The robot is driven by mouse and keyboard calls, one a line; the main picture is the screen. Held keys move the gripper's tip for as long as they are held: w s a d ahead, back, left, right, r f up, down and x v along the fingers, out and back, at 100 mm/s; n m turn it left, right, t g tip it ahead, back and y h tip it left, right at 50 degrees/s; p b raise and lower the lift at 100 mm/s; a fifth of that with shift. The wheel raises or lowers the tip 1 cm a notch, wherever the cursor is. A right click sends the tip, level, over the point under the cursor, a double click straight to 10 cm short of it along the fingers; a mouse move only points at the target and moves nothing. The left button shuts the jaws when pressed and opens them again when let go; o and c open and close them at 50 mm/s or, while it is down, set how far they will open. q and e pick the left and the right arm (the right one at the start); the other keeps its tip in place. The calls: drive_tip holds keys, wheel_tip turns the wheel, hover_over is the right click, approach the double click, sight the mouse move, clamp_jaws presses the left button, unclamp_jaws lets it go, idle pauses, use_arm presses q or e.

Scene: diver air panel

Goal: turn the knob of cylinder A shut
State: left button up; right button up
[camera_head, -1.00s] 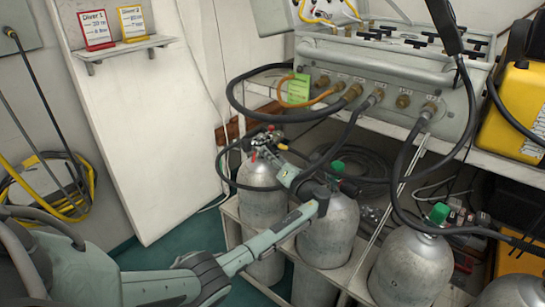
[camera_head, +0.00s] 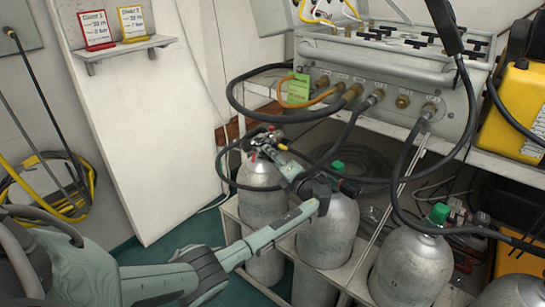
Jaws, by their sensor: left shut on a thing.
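Several grey cylinders stand in a rack under the panel. The leftmost cylinder (camera_head: 262,204) has its valve at my left gripper; I take it for cylinder A, but I can read no letter on it. My left gripper (camera_head: 262,146) is shut at the top of this cylinder, on its valve knob as far as I can see. The fingers and a black hose hide most of the knob, and a bit of red shows beside them. The middle cylinder (camera_head: 328,235) and the right cylinder (camera_head: 412,266) have green knobs. My right gripper is out of view.
The grey air panel (camera_head: 385,80) stands on a shelf above the cylinders. Black hoses (camera_head: 240,98) loop down from it around my left gripper. A yellow case (camera_head: 515,105) stands at the right. The white wall board (camera_head: 150,150) leaves free room at the left.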

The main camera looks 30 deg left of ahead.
use_arm(q)
drive_tip(key=shift+f, duration=0.1)
drive_tip(key=o, duration=1.2)
drive_tip(key=shift+c, duration=0.2)
wheel_tip(320, 180, up, 10)
drive_tip(key=shift+s, duration=0.1)
drive_tip(key=shift+s+r, duration=0.1)
drive_tip(key=shift+r, duration=0.1)
drive_tip(key=shift+f, duration=0.15)
